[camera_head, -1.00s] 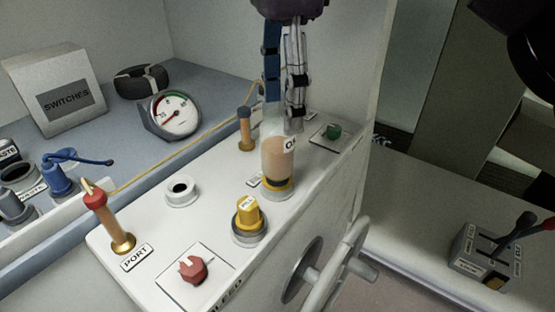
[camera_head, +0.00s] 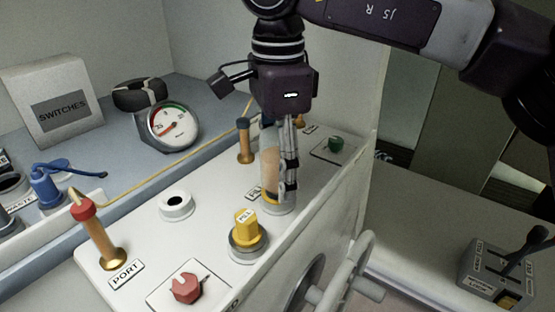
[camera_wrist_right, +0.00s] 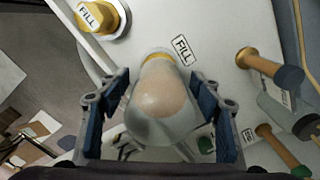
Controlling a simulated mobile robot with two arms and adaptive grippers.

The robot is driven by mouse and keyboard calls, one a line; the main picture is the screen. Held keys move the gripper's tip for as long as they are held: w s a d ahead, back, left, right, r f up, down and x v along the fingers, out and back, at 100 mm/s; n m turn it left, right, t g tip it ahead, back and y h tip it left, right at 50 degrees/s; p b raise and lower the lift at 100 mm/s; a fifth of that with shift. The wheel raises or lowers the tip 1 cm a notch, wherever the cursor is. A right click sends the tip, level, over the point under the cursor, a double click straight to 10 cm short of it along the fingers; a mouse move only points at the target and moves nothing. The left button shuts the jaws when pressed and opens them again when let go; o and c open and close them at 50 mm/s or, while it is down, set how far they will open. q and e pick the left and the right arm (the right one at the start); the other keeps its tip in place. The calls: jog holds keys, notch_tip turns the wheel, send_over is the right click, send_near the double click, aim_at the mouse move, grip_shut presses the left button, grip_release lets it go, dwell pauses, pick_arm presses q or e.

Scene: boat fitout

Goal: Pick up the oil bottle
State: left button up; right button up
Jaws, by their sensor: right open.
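The oil bottle (camera_head: 270,172) stands upright on the white console, with clear walls and a tan and yellow lower part. My right gripper (camera_head: 280,190) has come down over it from above, and its fingers hide part of the bottle. In the right wrist view the bottle (camera_wrist_right: 160,100) lies between the two blue-padded fingers of the gripper (camera_wrist_right: 160,110). The fingers are open, with a gap showing on both sides of the bottle. My left gripper is not in view.
A yellow fill cap (camera_head: 246,232) stands close in front of the bottle. A brass post (camera_head: 244,141) stands behind it. A white ring (camera_head: 176,205), a red knob (camera_head: 187,288) and a green knob (camera_head: 336,144) are also on the console. A wheel (camera_head: 335,275) is at its side.

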jog(key=shift+f, duration=0.15)
jog(key=c, duration=1.5)
notch_tip(320, 180, up, 11)
jog(key=shift+r, duration=0.1)
notch_tip(320, 180, up, 9)
jog(key=p, duration=0.4)
jog(key=shift+p, duration=0.4)
